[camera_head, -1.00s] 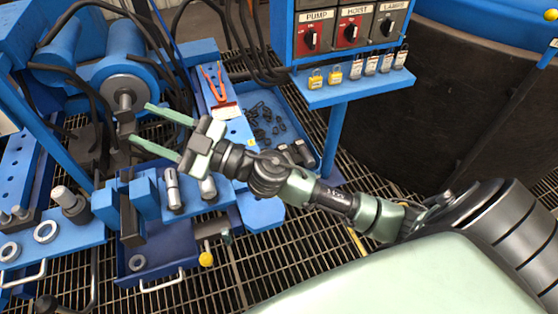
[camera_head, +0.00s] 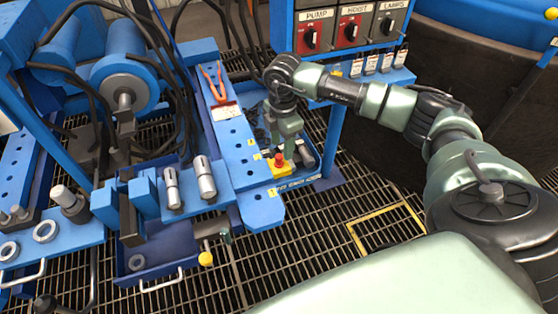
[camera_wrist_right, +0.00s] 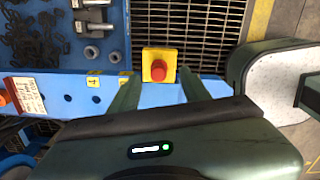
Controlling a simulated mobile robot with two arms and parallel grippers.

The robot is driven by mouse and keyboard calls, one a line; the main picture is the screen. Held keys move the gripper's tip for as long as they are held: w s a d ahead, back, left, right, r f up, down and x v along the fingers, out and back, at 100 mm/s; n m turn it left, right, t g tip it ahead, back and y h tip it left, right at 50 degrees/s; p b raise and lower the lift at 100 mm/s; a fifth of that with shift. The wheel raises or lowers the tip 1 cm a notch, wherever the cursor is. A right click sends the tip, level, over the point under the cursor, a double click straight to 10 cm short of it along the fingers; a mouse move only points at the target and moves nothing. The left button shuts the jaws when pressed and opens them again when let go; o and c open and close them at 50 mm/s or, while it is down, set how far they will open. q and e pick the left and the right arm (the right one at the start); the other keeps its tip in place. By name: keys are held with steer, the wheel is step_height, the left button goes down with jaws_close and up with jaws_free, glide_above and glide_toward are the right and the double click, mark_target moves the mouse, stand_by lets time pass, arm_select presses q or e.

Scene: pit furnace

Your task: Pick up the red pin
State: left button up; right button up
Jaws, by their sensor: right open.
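A small red knob or pin (camera_head: 279,160) stands on a yellow square block at the near end of the blue bench plate. From above in the right wrist view, the red top (camera_wrist_right: 158,71) is round and sits on the yellow block (camera_wrist_right: 148,54). My right gripper (camera_head: 284,149) points down over this spot, partly hiding the block. In the right wrist view its two green fingers (camera_wrist_right: 159,84) are spread, one toward each side of the red top, with nothing held. I cannot tell their height above it. My left gripper is not in view.
A red-handled tool (camera_head: 215,84) lies on the long blue plate (camera_head: 236,142). Two metal cylinders (camera_head: 205,179) stand to the left. A dark blue tray of black parts (camera_wrist_right: 55,28) lies beside the plate. The switch panel (camera_head: 350,29) with padlocks stands behind my right arm.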

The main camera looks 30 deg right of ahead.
mark_target(279, 156)
steer(key=f, duration=0.5)
steer(key=shift+w+a+f+b, duration=0.2)
steer(key=shift+w+a+b, duration=0.05)
steer(key=shift+b, duration=0.05)
jaws_close()
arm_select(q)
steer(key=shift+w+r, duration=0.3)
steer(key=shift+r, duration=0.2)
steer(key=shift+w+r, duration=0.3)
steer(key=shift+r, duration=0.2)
arm_select(e)
steer(key=shift+r, duration=0.1)
steer(key=shift+r, duration=0.15)
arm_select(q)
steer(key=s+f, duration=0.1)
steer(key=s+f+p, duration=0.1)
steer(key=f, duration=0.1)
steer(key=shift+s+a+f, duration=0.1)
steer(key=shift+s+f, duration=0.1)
arm_select(e)
step_height(279, 156, up, 10)
